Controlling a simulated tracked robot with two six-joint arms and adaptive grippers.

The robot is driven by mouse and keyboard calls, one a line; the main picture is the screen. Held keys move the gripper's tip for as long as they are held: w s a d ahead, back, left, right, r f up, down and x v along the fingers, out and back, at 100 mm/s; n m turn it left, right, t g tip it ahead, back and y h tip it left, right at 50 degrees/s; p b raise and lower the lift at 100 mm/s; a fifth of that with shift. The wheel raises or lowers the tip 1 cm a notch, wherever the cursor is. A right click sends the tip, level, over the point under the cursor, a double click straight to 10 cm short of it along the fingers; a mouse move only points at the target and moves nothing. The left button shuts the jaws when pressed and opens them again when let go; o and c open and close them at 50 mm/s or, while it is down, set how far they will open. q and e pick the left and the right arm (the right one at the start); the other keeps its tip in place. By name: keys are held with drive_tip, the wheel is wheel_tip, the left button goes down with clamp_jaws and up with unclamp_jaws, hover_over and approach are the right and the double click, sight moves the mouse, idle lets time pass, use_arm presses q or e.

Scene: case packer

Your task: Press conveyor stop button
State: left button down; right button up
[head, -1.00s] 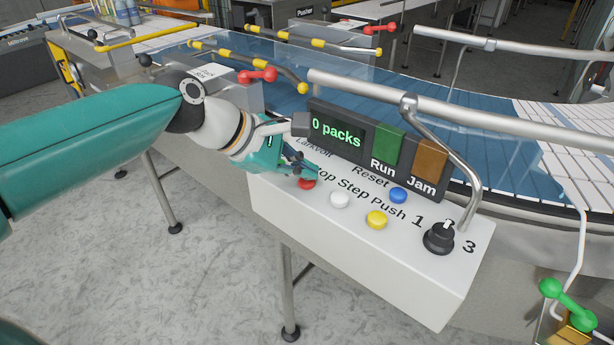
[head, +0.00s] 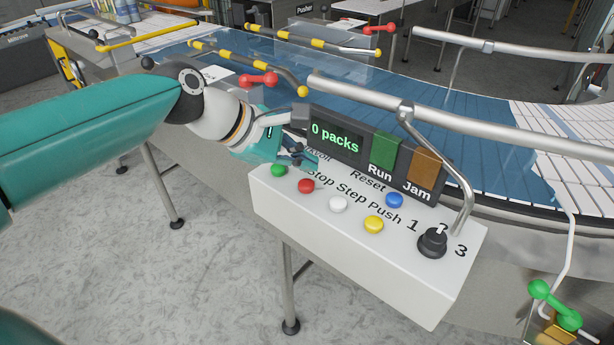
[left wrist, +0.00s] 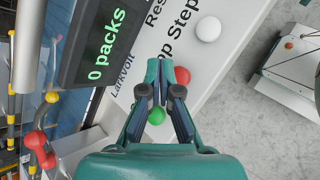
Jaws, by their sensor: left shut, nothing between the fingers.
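The red stop button (head: 306,186) sits on the white sloped control box, under the word Stop. It also shows in the left wrist view (left wrist: 183,76), just beyond my fingertips. My left gripper (head: 306,160) is shut and empty, above and behind the red button, apart from it in the head view. In the left wrist view the shut fingertips (left wrist: 160,70) lie close to the red button in the picture. A green button (head: 278,170) is left of the red one and partly covered by the fingers in the left wrist view. My right gripper is not in view.
The control box (head: 350,262) also carries a white button (head: 338,204), a yellow button (head: 373,224), a blue button (head: 394,200) and a black selector knob (head: 432,243). A display (head: 336,137) reads 0 packs. A metal guard rail (head: 470,125) runs behind it, along the blue conveyor.

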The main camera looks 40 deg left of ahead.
sight(303, 184)
use_arm(q)
drive_tip(key=shift+r+p, duration=1.55)
drive_tip(key=shift+r, duration=0.4)
drive_tip(key=shift+f, duration=0.1)
